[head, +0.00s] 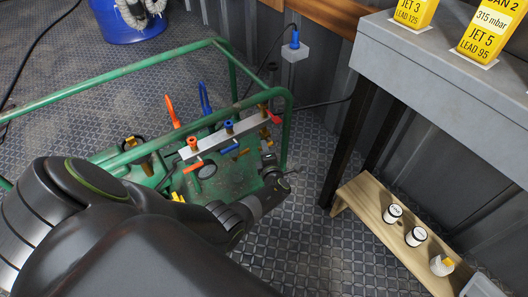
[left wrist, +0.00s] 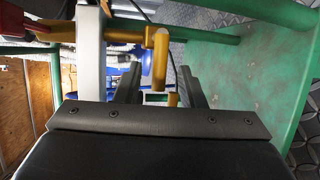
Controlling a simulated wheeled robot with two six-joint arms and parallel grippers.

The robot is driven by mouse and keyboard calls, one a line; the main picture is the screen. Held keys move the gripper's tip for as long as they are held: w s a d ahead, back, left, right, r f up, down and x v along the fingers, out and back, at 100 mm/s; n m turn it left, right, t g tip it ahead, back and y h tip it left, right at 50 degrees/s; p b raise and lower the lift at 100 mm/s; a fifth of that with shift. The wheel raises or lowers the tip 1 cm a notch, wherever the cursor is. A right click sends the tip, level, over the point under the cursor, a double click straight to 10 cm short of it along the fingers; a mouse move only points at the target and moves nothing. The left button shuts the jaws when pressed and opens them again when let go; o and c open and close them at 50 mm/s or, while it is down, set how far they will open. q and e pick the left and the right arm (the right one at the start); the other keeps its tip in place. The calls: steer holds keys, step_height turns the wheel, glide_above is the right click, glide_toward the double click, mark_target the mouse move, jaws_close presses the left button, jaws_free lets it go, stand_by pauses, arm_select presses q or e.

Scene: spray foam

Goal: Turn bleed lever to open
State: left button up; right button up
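A pale manifold bar (head: 222,137) with orange, blue and red handles sits inside the green frame (head: 232,62). A red handle (head: 276,118) is at its right end, beside a brass fitting (head: 264,109). I cannot tell for certain which handle is the bleed lever. My left gripper (head: 280,180) is low by the frame's right end, partly hidden by my arm. In the left wrist view its fingers (left wrist: 158,88) are apart. A brass-yellow piece (left wrist: 159,55) hangs from the pale bar (left wrist: 91,60) and lines up with the finger gap; contact is not visible. My right gripper is not in view.
Green frame tubes surround the manifold. A wooden shelf (head: 375,220) with small white-topped containers stands at right, below a grey bench (head: 440,70). A blue bucket (head: 125,22) is at back left. Patterned floor (head: 300,240) is clear between frame and shelf.

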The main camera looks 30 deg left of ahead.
arm_select(q)
steer(key=shift+b+x, duration=0.4)
steer(key=shift+x, duration=0.75)
steer(key=shift+c, duration=0.4)
jaws_close()
steer(key=shift+f, duration=0.1)
